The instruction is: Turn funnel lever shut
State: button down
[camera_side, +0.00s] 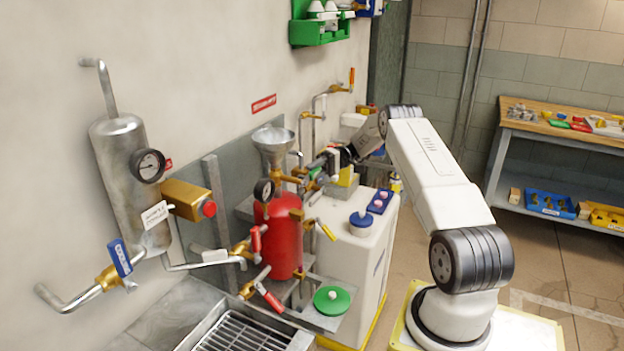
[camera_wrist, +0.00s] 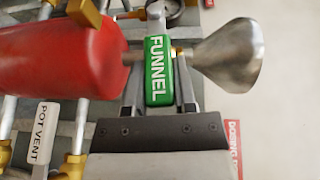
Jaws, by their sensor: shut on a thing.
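The green lever marked FUNNEL (camera_wrist: 158,70) sits in the wrist view between the red pot (camera_wrist: 60,55) and the metal funnel (camera_wrist: 228,57). It looks crosswise to the short pipe joining them. My gripper (camera_wrist: 159,82) is shut on this lever, one finger along each long side. In the side view my gripper (camera_side: 324,164) reaches in from the right, just right of the pipe under the funnel (camera_side: 272,148). The red pot (camera_side: 281,236) stands below the funnel. The lever is mostly hidden by my gripper and fittings there.
A lever tagged POT VENT (camera_wrist: 41,142) is close by in the wrist view. A pressure gauge (camera_side: 264,190) and red-handled valves (camera_side: 268,296) crowd the pot. A white cabinet (camera_side: 365,240) stands right of it. Open floor lies farther right.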

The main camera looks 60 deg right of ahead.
jog(key=shift+f+m+y, duration=0.3)
jog(key=shift+f+y, duration=0.05)
jog(key=shift+y, duration=0.15)
jog(key=shift+a+t, duration=0.1)
jog(key=shift+t, duration=0.2)
jog(key=shift+c, duration=2.1)
grip_release()
jog(key=shift+r, duration=0.2)
